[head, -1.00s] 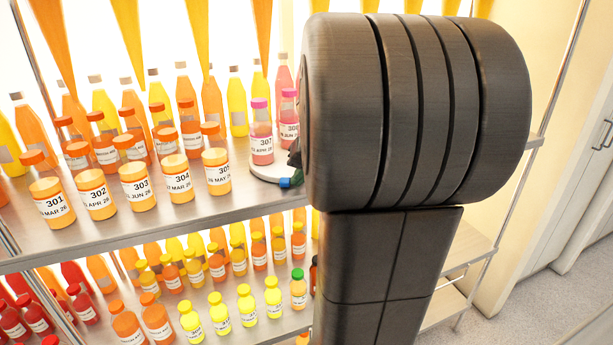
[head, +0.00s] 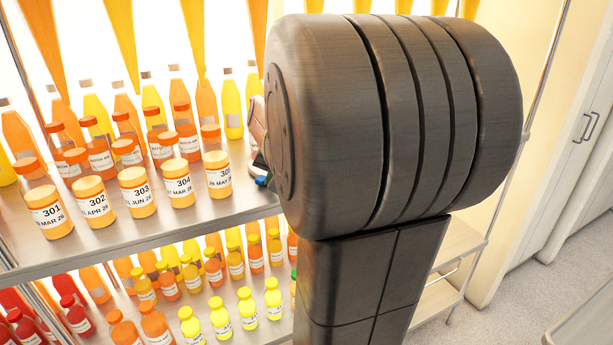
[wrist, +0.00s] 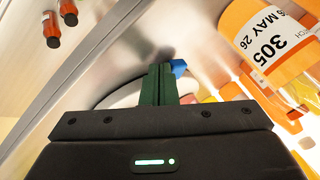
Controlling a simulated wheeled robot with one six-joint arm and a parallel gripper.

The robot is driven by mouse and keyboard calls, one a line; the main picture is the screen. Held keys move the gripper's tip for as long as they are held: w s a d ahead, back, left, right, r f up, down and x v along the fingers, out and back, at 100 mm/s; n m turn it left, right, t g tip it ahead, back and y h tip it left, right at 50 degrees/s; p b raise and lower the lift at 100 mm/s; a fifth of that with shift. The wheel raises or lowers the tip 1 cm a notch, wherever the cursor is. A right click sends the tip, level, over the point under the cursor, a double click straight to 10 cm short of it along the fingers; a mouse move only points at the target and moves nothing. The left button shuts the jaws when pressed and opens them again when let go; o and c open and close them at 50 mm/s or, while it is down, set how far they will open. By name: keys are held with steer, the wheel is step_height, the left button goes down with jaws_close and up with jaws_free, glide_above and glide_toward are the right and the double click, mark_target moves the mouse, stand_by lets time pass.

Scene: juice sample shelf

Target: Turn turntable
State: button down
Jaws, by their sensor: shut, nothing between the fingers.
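The turntable (wrist: 120,97) is a pale disc on the shelf, partly hidden behind my gripper in the wrist view. A blue tab (wrist: 180,67) stands at its edge. In the head view my arm hides nearly all of the turntable, and only the blue tab (head: 261,181) shows clearly. My gripper (wrist: 160,72) is shut and empty, its dark green fingers together. The fingertips are just left of the blue tab in the wrist view. I cannot tell whether they touch it.
The jar labelled 305 (wrist: 275,45) stands close on the right in the wrist view; it also shows in the head view (head: 218,178) beside more jars. Bottles crowd behind them on the shelf (head: 130,235). A lower shelf holds small bottles (head: 221,318).

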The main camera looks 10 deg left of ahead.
steer(key=shift+a, duration=0.8)
steer(key=shift+w+r, duration=0.1)
stand_by(0.3)
